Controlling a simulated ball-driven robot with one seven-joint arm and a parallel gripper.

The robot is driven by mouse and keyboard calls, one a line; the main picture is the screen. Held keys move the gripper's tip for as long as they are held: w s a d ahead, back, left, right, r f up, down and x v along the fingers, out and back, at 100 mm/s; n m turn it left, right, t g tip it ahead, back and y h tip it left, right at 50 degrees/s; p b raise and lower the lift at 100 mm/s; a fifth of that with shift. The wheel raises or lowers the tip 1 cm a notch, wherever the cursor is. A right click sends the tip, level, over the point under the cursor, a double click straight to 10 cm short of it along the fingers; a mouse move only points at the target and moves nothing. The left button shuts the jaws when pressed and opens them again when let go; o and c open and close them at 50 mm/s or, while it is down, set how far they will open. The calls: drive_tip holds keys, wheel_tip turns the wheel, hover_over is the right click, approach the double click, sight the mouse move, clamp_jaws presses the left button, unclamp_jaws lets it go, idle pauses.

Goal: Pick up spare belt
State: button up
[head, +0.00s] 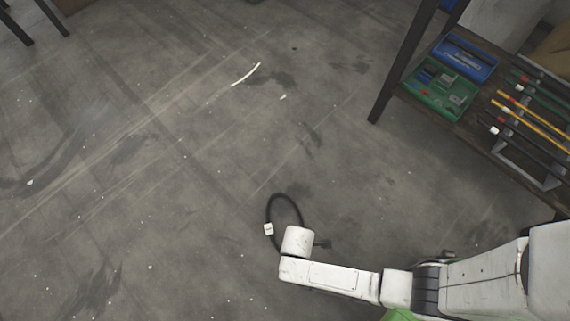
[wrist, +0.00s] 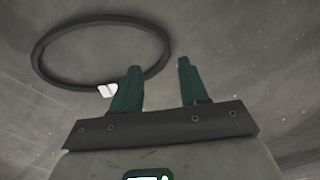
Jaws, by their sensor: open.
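The spare belt, a black loop with a small white tag, lies on the concrete floor in the head view (head: 284,195), partly hidden behind my arm's end. It also shows in the wrist view (wrist: 100,18) as a whole dark ring at the upper left, with the white tag at its lower right edge. My gripper (wrist: 158,80) has two dark green fingers standing apart with nothing between them. The left finger overlaps the belt's right part in the picture; I cannot tell whether they touch. In the head view my arm mostly hides the gripper.
A shelf at the right holds a blue bin (head: 466,58), a green bin (head: 440,92) and several coloured rods (head: 530,115). Its dark leg (head: 400,65) stands on the floor. A pale strip (head: 245,75) lies farther off. The floor at left is open.

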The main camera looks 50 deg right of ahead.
drive_tip(key=shift+a+f+b, duration=0.2)
drive_tip(key=shift+f+b, duration=2.3)
drive_tip(key=shift+f, duration=1.15)
drive_tip(key=shift+r, duration=0.1)
drive_tip(key=shift+c, duration=0.4)
clamp_jaws()
